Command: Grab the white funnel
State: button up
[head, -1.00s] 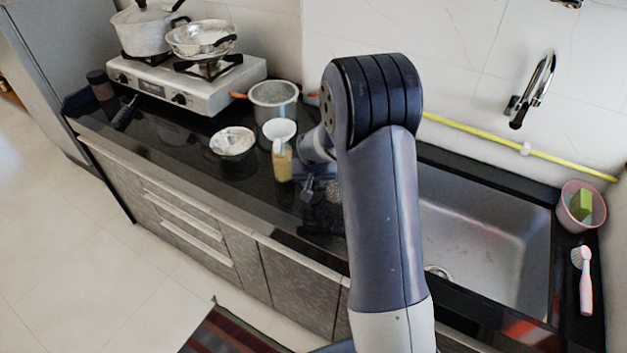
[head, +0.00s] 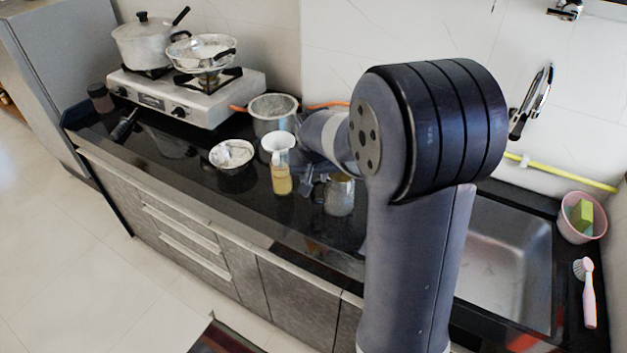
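The white funnel (head: 279,146) sits upright in the mouth of a clear container with yellowish contents (head: 281,181), on the black counter left of my arm. It looks like a cup with a narrow lower part. My gripper (head: 304,146) is at the end of the wrist, just right of the funnel in the picture. It is small, dark and partly hidden by my own arm. I cannot tell whether its fingers are open or touch the funnel.
A metal pot (head: 273,115) stands behind the funnel, and a bowl with white contents (head: 232,155) is to its left. A glass jar (head: 339,196) and a small grey object (head: 306,186) are close on the right. The sink (head: 505,255) is farther right.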

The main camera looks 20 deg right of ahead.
aim_at(277, 143)
jog(key=i+j+z, duration=0.15)
jog(key=z, duration=0.25)
jog(key=i+j+z, duration=0.1)
jog(key=j+z, duration=0.75)
jog(key=i+l, duration=0.05)
jog(key=l, duration=0.05)
